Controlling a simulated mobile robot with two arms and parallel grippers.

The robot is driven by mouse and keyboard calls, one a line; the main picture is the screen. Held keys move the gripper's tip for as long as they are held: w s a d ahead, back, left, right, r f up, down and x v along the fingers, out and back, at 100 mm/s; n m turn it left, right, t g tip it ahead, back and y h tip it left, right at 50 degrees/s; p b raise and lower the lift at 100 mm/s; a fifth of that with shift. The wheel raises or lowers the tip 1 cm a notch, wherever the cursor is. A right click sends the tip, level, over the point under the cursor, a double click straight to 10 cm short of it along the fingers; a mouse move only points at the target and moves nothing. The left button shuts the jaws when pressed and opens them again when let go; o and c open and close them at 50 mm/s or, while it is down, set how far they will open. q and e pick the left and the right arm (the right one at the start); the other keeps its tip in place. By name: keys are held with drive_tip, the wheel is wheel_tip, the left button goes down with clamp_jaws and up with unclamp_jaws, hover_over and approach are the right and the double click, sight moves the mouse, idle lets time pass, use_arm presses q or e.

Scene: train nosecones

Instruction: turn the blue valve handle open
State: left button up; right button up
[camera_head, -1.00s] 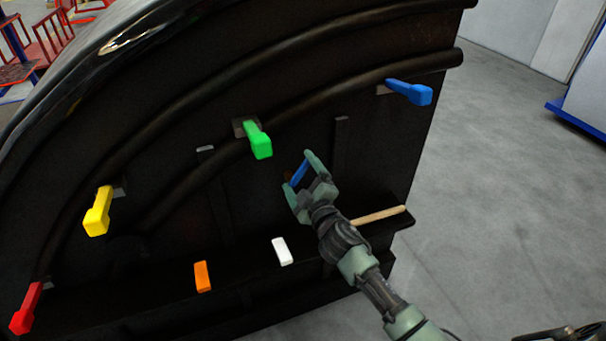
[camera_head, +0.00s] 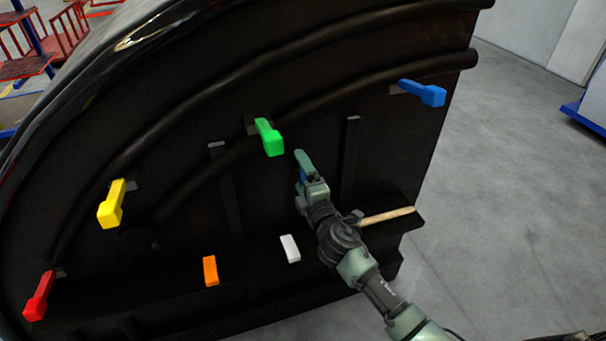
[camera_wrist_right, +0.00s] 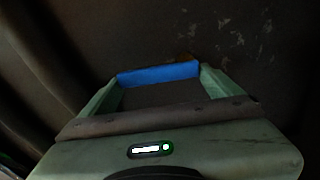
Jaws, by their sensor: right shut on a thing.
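A blue valve handle (camera_head: 422,93) sticks out from the upper right of the dark curved panel, pointing right and slightly down. My right gripper (camera_head: 301,170) is in front of the middle of the panel, below and right of the green handle and well left of that blue handle. It is shut on a blue bar (camera_head: 302,176), mostly hidden by the fingers in the head view. In the right wrist view the blue bar (camera_wrist_right: 158,74) spans between the two fingertips. I cannot tell if it is fixed to the panel. My left gripper is not in view.
Green (camera_head: 269,137), yellow (camera_head: 112,205) and red (camera_head: 39,296) handles stick out along the panel. Orange (camera_head: 210,270) and white (camera_head: 290,248) blocks and a wooden stick (camera_head: 387,216) are at the lower ledge. Open grey floor (camera_head: 510,200) lies to the right.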

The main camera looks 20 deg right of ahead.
drive_tip(key=shift+r, duration=0.15)
drive_tip(key=o, duration=1.8)
drive_tip(key=shift+c, duration=0.2)
drive_tip(key=s, duration=0.7)
drive_tip(key=shift+s, duration=0.4)
drive_tip(key=shift+d, duration=0.1)
